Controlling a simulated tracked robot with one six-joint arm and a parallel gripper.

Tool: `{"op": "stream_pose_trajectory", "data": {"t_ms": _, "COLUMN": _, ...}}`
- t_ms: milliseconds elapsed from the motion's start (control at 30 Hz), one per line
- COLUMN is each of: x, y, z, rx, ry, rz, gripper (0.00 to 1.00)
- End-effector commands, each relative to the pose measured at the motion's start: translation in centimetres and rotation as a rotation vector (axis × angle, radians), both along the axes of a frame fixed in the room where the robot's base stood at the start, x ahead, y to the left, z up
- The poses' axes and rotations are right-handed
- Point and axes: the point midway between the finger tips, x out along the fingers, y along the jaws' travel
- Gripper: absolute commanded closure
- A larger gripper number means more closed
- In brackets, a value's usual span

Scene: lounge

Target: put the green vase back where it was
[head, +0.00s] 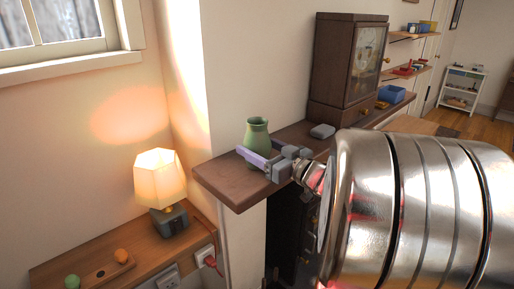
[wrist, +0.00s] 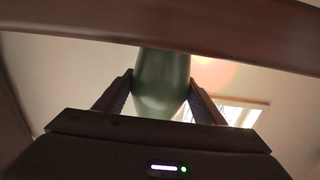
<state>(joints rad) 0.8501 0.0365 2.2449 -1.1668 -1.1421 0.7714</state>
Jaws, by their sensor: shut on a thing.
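The green vase (head: 257,137) is upright at the left end of the dark wooden mantel shelf (head: 228,180) in the head view. My gripper (head: 262,158) reaches in from the right and is shut on the vase's lower body. I cannot tell whether the vase's base touches the shelf.
Below left, a lit lamp (head: 160,180) stands on a lower wooden surface (head: 140,262). The wall is close behind the vase.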

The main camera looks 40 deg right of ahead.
Motion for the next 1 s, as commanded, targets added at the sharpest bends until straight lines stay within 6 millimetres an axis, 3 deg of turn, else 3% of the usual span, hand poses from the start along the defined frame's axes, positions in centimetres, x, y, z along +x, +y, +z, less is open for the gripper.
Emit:
{"op": "stream_pose_trajectory", "data": {"t_ms": 133, "x": 0.0, "y": 0.0, "z": -0.1, "rx": 0.0, "ry": -0.001, "rz": 0.0, "gripper": 0.73}}
{"op": "stream_pose_trajectory", "data": {"t_ms": 167, "x": 0.0, "y": 0.0, "z": -0.2, "rx": 0.0, "ry": 0.0, "rz": 0.0, "gripper": 0.35}}
{"op": "stream_pose_trajectory", "data": {"t_ms": 400, "x": 0.0, "y": 0.0, "z": -0.2, "rx": 0.0, "ry": 0.0, "rz": 0.0, "gripper": 0.18}}
{"op": "stream_pose_trajectory", "data": {"t_ms": 733, "x": 0.0, "y": -0.1, "z": 0.1, "rx": -0.001, "ry": -0.001, "rz": -0.001, "gripper": 0.18}}
{"op": "stream_pose_trajectory", "data": {"t_ms": 1000, "x": -2.5, "y": -0.5, "z": 0.1, "rx": 0.0, "ry": -0.001, "rz": -0.004, "gripper": 0.18}}
